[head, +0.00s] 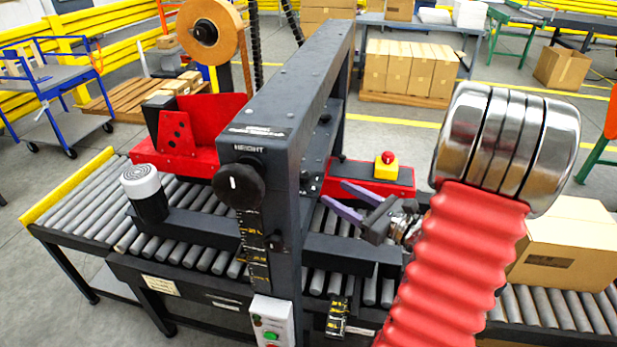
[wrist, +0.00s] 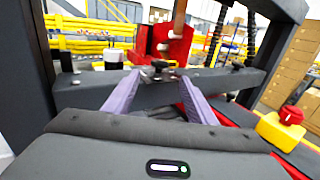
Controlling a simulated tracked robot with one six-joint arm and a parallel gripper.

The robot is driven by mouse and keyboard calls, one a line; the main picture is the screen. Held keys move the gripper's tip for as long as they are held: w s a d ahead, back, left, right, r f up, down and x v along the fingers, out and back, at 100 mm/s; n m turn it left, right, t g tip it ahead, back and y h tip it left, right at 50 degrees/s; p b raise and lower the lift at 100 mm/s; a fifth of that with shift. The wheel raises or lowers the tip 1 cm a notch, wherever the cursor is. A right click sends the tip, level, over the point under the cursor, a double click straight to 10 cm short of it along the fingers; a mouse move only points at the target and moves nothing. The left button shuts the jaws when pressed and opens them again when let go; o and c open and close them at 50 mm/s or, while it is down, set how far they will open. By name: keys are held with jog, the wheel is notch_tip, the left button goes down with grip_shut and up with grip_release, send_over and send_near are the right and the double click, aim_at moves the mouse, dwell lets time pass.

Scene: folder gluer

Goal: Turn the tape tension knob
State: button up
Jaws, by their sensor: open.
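My gripper (head: 333,196) is in the gap under the dark frame of the machine, with its purple fingers apart and nothing between them. In the wrist view my gripper (wrist: 160,80) points at a dark crossbar (wrist: 90,92). A small black knob (wrist: 160,66) on the crossbar shows between the fingertips, apart from them as far as I can tell. A second black knob (wrist: 238,67) is to its right. In the head view a small dark knob (head: 310,182) sits near the fingertips. I cannot read a label that marks the tension knob.
A large black knob marked HEIGHT (head: 239,183) is on the frame's front post. A tape roll (head: 210,31) hangs above the red tape head (head: 180,140). A yellow box with a red button (head: 387,166) and a carton (head: 565,250) are to the right.

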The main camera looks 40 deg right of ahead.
aim_at(308, 177)
jog(key=x, duration=1.1)
jog(key=shift+w, duration=0.3)
jog(key=shift+c, duration=0.4)
jog(key=c, duration=0.9)
